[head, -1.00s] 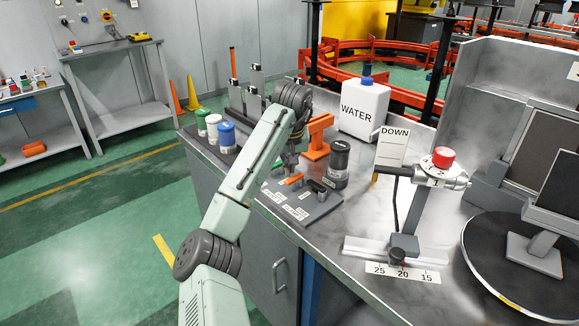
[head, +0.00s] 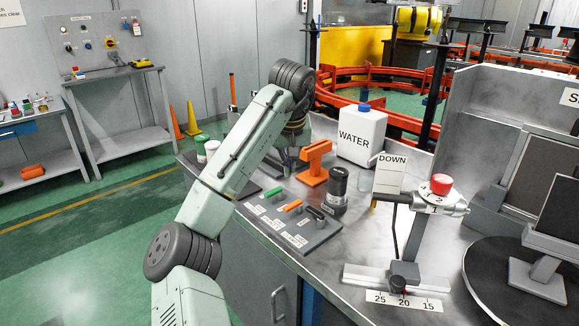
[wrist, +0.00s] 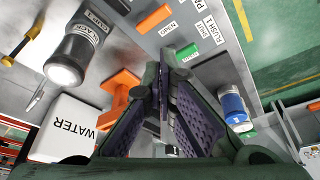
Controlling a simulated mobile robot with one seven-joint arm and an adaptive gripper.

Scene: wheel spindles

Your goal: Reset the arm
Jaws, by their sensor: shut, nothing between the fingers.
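My arm (head: 235,150) reaches from the bottom left of the head view up over the left end of the workbench, with its elbow bent at the top. My gripper (wrist: 165,75) shows in the wrist view with its two fingers together and nothing between them. It hangs above the bench, near the orange stand (wrist: 122,88) and the labelled tray. In the head view my gripper is mostly hidden behind my arm.
A grey tray (head: 318,238) holds green, orange and black pieces. A black canister (head: 338,190), a WATER jug (head: 360,135) and a DOWN sign (head: 390,172) stand to the right. A red-knobbed gauge (head: 440,185) is farther right. Small bottles (wrist: 233,105) are close to my gripper.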

